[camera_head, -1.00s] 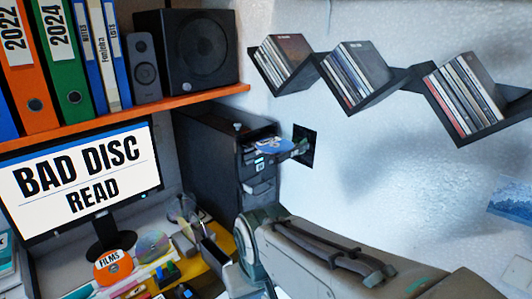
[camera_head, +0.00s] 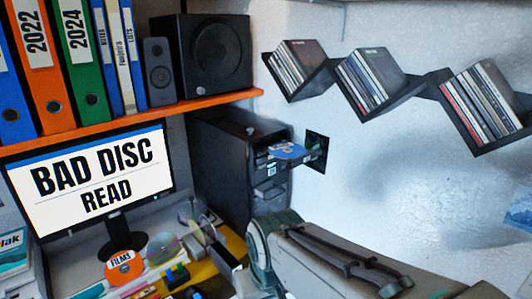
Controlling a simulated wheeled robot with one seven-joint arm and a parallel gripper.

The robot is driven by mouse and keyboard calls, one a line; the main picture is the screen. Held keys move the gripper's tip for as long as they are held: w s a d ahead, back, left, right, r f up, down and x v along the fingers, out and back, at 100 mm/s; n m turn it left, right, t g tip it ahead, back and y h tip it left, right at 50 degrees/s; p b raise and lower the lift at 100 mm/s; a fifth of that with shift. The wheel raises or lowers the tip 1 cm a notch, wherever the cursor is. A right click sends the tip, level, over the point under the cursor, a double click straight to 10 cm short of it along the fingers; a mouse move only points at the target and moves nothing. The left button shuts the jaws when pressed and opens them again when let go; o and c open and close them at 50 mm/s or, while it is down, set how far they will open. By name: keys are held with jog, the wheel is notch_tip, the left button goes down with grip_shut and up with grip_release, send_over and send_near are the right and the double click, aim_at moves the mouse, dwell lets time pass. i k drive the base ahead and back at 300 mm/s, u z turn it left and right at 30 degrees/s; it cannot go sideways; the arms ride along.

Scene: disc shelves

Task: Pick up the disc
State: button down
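A blue disc (camera_head: 287,151) lies on the open tray of the black computer tower (camera_head: 228,165), near the wall. An orange disc marked FILMS (camera_head: 121,267) leans on the desk below the monitor. A shiny silver disc (camera_head: 161,248) stands just right of it. My arm fills the lower right and hides part of the desk and the tower's base.
The monitor (camera_head: 95,180) reads BAD DISC READ. An orange shelf (camera_head: 160,112) above it holds binders and speakers. Zigzag wall racks (camera_head: 430,85) hold disc cases. The desk below the monitor is cluttered. Open wall lies right of the tower.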

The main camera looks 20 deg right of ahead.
aim_at(283, 151)
jog(key=k, duration=0.5)
jog(key=z, duration=1.35)
jog(key=i, duration=0.95)
jog(key=u, duration=2.45)
